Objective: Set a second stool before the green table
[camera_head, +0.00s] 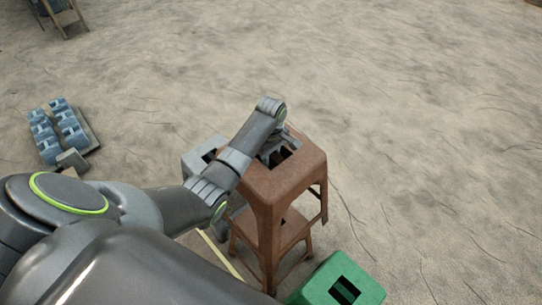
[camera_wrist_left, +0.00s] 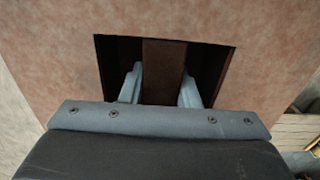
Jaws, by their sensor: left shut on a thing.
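A brown stool (camera_head: 297,173) with a slotted seat stands upright in the middle of the head view. My left gripper (camera_head: 277,150) reaches into the slot from above. In the left wrist view the fingers (camera_wrist_left: 160,88) sit inside the slot, on both sides of the seat's brown middle bar (camera_wrist_left: 163,70), and are shut on it. A second, lower brown seat (camera_head: 285,228) with legs shows beneath the stool; whether the two touch I cannot tell. No green table can be made out. My right gripper is not in view.
A green slotted seat (camera_head: 318,284) is close by at the bottom. A pale grey-blue slotted seat (camera_head: 196,158) is behind my left forearm. Blue blocks (camera_head: 58,130) lie at the left. Wooden legs (camera_head: 72,22) show at the top left. The sandy floor at the right is clear.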

